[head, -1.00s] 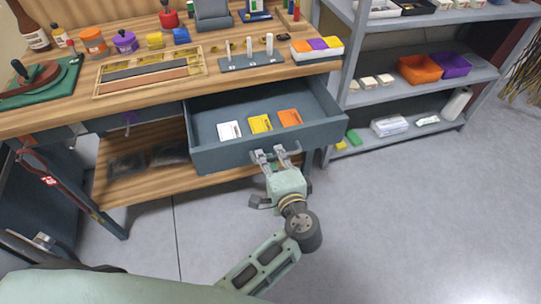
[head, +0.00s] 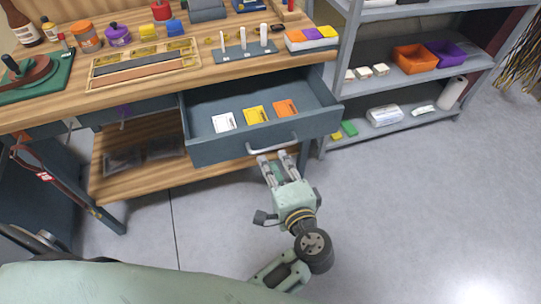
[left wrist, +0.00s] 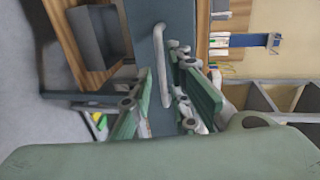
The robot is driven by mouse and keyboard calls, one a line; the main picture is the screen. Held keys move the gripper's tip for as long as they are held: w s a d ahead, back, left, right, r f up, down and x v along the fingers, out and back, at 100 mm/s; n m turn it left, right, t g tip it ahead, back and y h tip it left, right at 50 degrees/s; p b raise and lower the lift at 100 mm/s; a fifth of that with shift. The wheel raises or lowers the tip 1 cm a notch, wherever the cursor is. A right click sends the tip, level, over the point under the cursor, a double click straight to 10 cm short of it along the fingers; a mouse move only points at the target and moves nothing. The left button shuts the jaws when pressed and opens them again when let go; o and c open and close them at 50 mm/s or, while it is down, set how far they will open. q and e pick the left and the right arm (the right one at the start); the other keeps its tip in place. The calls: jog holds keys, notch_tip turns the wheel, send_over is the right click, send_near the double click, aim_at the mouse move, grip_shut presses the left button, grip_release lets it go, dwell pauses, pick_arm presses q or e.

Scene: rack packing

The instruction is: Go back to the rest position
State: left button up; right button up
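My left gripper (head: 274,158) is just in front of the open drawer (head: 215,155) of the workbench. The drawer holds a white card (head: 223,122), a yellow card (head: 255,115) and an orange card (head: 286,108). My right gripper is not in view.
The wooden bench top (head: 190,86) carries a framed tray, bottles, jars and a rack with white pegs (head: 245,46). A grey shelf unit (head: 385,90) with orange and purple bins stands to the right. The floor (head: 420,200) in front is clear.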

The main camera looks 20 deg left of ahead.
pick_arm(q)
jog(key=shift+s+d, duration=0.15)
jog(key=shift+s, duration=0.05)
dwell(0.4)
jog(key=s+a+f+m+g+h, duration=0.1)
jog(key=s+f+g+h, duration=0.25)
jog(key=f, duration=1.15)
jog(key=s+f+g+h, duration=0.25)
jog(key=s+f, duration=0.25)
jog(key=f, duration=1.1)
jog(key=s+a+f+n+g+h, duration=0.1)
jog(key=s+a+f+n+g, duration=0.1)
jog(key=s+f, duration=0.4)
jog(key=s+a+f+n+g+h, duration=0.1)
jog(key=s+a+f+n, duration=0.3)
jog(key=s, duration=0.9)
jog(key=s+a+f+n+g, duration=0.3)
jog(key=s+a+f, duration=0.3)
jog(key=s+f, duration=0.3)
jog(key=shift+s+n+h+p, duration=0.3)
jog(key=shift+s+n+h, duration=0.1)
jog(key=shift+s, duration=0.35)
